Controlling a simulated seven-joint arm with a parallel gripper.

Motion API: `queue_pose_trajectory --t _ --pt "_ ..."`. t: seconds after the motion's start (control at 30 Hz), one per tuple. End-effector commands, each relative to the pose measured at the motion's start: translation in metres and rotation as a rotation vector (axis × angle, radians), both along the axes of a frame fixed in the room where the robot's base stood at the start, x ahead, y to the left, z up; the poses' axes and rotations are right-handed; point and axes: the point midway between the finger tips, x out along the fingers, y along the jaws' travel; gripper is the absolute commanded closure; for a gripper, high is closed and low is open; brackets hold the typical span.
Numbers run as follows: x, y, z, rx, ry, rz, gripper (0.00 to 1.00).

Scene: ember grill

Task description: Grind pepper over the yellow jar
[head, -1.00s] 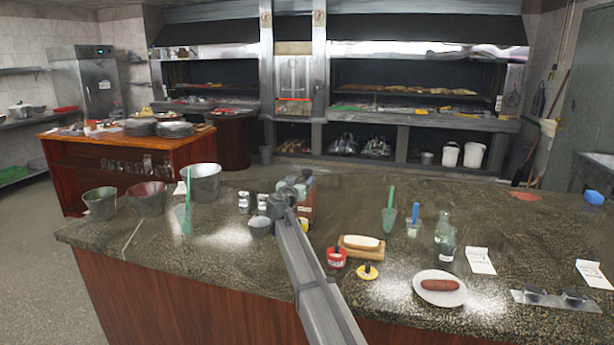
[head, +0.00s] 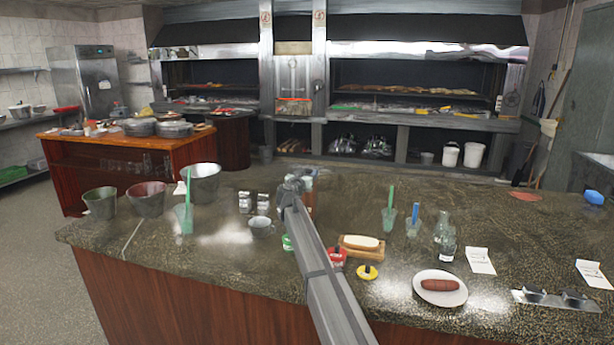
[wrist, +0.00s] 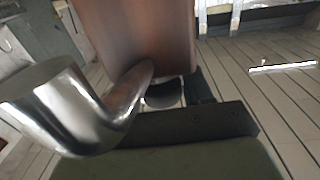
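A brown wooden pepper mill (wrist: 135,35) with a shiny curved metal part (wrist: 60,110) fills much of the wrist view, right at the dark fingers. It also shows in the head view as a brown sliver (head: 311,197) just right of the arm's end. My gripper (head: 300,182) appears shut on the mill, above the counter; my arm hides most of both. A yellow jar (head: 366,272) with a dark piece on top stands on the counter, nearer the camera and right of my arm. A red jar (head: 337,259) stands beside it, partly behind my arm.
A green-topped thing (head: 288,243) and a pale cup (head: 261,227) stand left of my arm. Bread on a wooden board (head: 347,255) and a sausage plate (head: 440,301) lie to the right. Two shakers (head: 253,202) and several buckets (head: 147,200) stand left. The counter's back right is open.

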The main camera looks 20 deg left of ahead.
Motion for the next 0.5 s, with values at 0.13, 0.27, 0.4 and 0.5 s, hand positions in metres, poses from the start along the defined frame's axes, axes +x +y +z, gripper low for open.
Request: queue_pose_trajectory --t 0.13,0.27,0.4,0.5 --pt "-0.0001 0.0000 0.0001 0.000 0.000 0.000 0.64" --pt "-0.0001 0.0000 0.0001 0.000 0.000 0.000 0.77" --pt "-0.0001 0.0000 0.0001 0.000 0.000 -0.001 0.83" --pt "0.0001 0.0003 0.0002 0.000 0.000 -0.009 0.83"
